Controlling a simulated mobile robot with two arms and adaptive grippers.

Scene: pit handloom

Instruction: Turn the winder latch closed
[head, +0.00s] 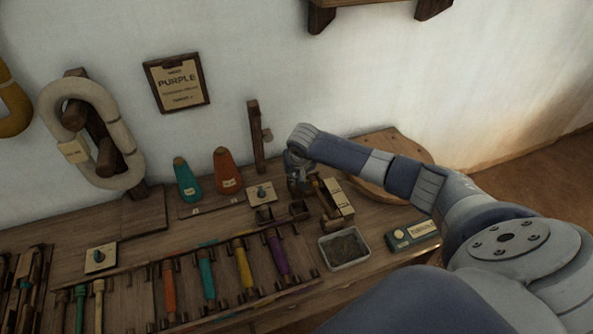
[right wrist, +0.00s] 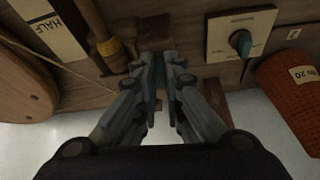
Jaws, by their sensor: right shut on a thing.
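My right gripper (head: 297,190) reaches down at the winder (head: 338,198), a small wooden stand with a pale plate, on the bench. In the right wrist view the gripper (right wrist: 163,66) is shut on a small dark teal piece, the winder latch (right wrist: 160,72). The fingers hide most of it, so I cannot tell how far it is turned. The winder's wooden spindle (right wrist: 108,44) lies just left of the fingers there. My left gripper is not in view.
A plate with a teal knob (head: 262,193) stands close by; it also shows in the right wrist view (right wrist: 240,42). Teal (head: 187,180) and orange cones (head: 227,171) stand behind. A grey tray (head: 344,248), a switch box (head: 411,235) and a round wooden board (head: 398,150) are near.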

